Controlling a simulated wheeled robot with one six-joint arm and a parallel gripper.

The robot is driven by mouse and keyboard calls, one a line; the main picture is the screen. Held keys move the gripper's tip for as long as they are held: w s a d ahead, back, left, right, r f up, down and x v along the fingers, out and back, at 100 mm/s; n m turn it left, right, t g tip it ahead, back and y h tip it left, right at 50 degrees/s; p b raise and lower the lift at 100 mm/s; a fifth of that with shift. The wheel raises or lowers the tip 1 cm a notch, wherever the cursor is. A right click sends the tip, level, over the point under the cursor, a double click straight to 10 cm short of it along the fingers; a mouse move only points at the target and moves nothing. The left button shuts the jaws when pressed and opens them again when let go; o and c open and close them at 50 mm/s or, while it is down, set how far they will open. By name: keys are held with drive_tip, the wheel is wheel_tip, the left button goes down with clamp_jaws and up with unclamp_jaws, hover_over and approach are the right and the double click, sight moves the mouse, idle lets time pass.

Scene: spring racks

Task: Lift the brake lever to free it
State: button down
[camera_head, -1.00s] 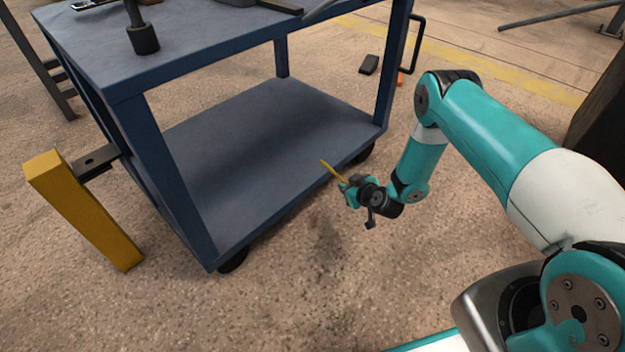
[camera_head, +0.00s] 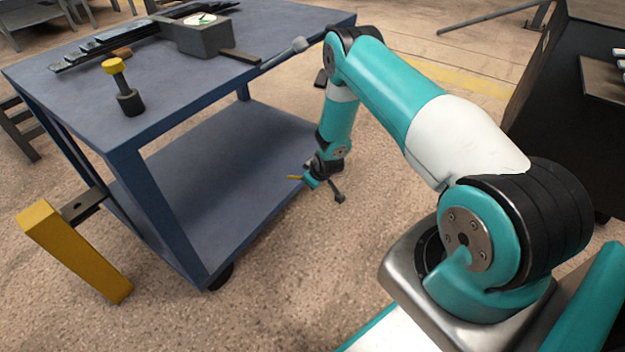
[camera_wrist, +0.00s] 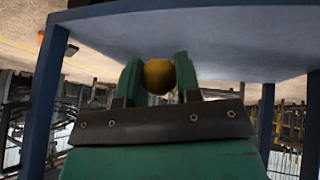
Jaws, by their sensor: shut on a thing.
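The yellow brake lever (camera_head: 294,178) shows as a short, thin piece beside the right end of the blue cart's lower shelf (camera_head: 205,165). My gripper (camera_head: 306,181) is at its right end. In the wrist view, my gripper (camera_wrist: 158,66) has its two green fingers on either side of the lever's rounded yellow end (camera_wrist: 159,77), shut on it. The lever's far part and its mount are hidden in that view. The cart's right caster is not visible behind my arm.
The cart's blue top (camera_head: 155,120) carries a yellow-capped knob (camera_head: 115,66) and a grey box with a dial (camera_head: 203,35). A yellow post (camera_head: 75,250) juts from the cart's left side. Bare floor (camera_head: 290,280) lies in front. A dark cabinet (camera_head: 550,120) stands at right.

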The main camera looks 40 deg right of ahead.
drive_tip(key=shift+w+r, duration=0.4)
drive_tip(key=shift+r, duration=0.05)
drive_tip(key=c, duration=1)
unclamp_jaws()
drive_tip(key=shift+o, duration=0.9)
drive_tip(key=shift+s+f, duration=0.1)
drive_tip(key=shift+s, duration=0.05)
drive_tip(key=p+v, duration=0.5)
drive_tip(key=v, duration=1.2)
drive_tip(key=shift+s, duration=0.15)
